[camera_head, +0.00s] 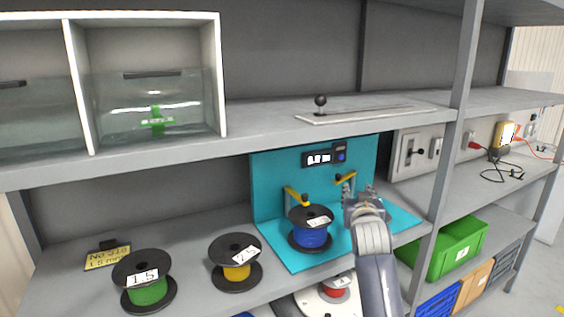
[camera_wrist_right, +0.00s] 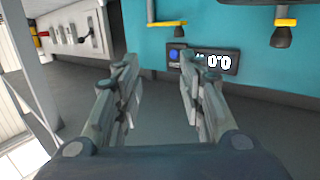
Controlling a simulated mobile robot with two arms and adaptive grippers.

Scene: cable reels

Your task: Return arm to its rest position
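My right arm reaches up from the bottom of the head view. Its gripper (camera_head: 362,192) is at the right side of the teal panel fixture, just right of the blue cable reel (camera_head: 310,238). In the right wrist view the two fingers of the right gripper (camera_wrist_right: 155,85) stand apart with nothing between them, so it is open and empty. The teal back panel (camera_head: 275,175) with a small display (camera_head: 318,157) stands behind the blue reel; the display also shows in the right wrist view (camera_wrist_right: 210,62). My left gripper is in neither view.
A green reel (camera_head: 148,292) and a yellow reel (camera_head: 237,272) stand on the shelf at left. A green crate (camera_head: 455,250) is beyond.

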